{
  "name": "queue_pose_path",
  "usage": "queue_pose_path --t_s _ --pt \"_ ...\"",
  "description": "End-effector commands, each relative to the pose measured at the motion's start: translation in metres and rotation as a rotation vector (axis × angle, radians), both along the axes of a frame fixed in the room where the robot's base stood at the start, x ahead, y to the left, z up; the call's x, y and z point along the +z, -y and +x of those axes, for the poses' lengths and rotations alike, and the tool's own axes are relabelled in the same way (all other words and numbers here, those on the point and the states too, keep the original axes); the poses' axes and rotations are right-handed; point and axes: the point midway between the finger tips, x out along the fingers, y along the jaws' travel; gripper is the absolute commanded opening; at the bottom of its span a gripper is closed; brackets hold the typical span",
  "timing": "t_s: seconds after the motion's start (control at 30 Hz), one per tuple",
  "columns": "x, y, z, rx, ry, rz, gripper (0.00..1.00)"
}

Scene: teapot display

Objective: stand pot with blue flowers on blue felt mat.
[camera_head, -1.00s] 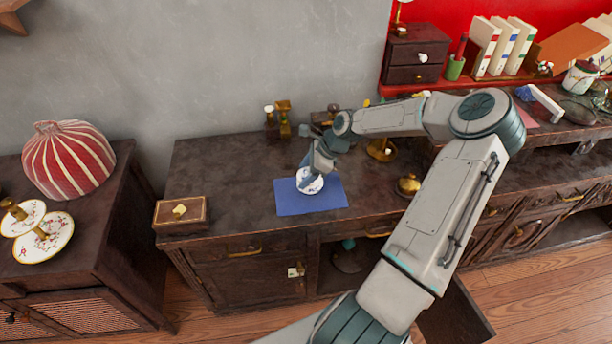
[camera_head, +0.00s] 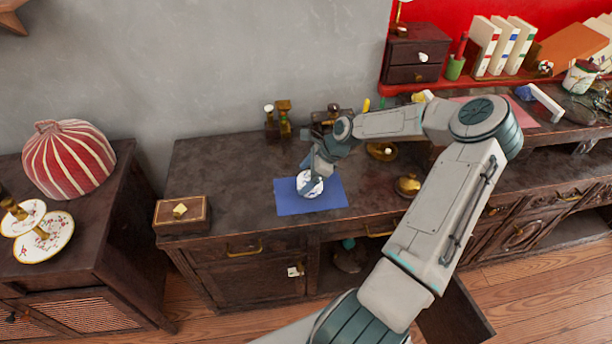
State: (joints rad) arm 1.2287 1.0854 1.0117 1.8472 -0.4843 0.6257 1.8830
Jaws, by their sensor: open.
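The pot with blue flowers (camera_head: 309,188) is small and white with blue marks. It stands on the blue felt mat (camera_head: 290,204), near its middle, and looks upright. The mat lies flat on the dark wooden cabinet top. My gripper (camera_head: 314,176) is open right at the pot's upper side and covers part of it. Whether the fingers touch the pot cannot be made out at this size.
A wooden box (camera_head: 181,213) with a yellow knob stands left of the mat. Brass pieces (camera_head: 283,118) stand behind it, and a brass bell-like object (camera_head: 408,185) is to the right. A striped red cover (camera_head: 68,160) is on the left cabinet. The cabinet top between box and mat is clear.

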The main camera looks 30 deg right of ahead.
Motion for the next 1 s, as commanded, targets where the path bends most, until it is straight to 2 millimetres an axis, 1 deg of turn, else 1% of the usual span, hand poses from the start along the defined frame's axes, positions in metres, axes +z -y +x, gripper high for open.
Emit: queue_pose_path --t_s 0.17,0.4,0.53,0.67,0.77,0.83,0.97,1.0 --pt "0.025 0.016 -0.007 -0.004 0.003 -0.005 0.86" --pt "0.069 0.041 -0.020 -0.004 0.002 -0.006 0.86" --pt "0.086 0.050 -0.025 -0.002 0.002 -0.004 0.86" --pt "0.096 0.055 -0.028 0.001 0.001 -0.003 0.86" --pt "0.099 0.049 -0.031 0.039 -0.003 -0.026 0.86" --pt "0.100 0.037 -0.034 0.108 -0.008 -0.066 0.86" --pt "0.102 0.004 -0.047 0.318 -0.021 -0.189 0.86" --pt "0.104 -0.006 -0.052 0.396 -0.023 -0.232 0.86"
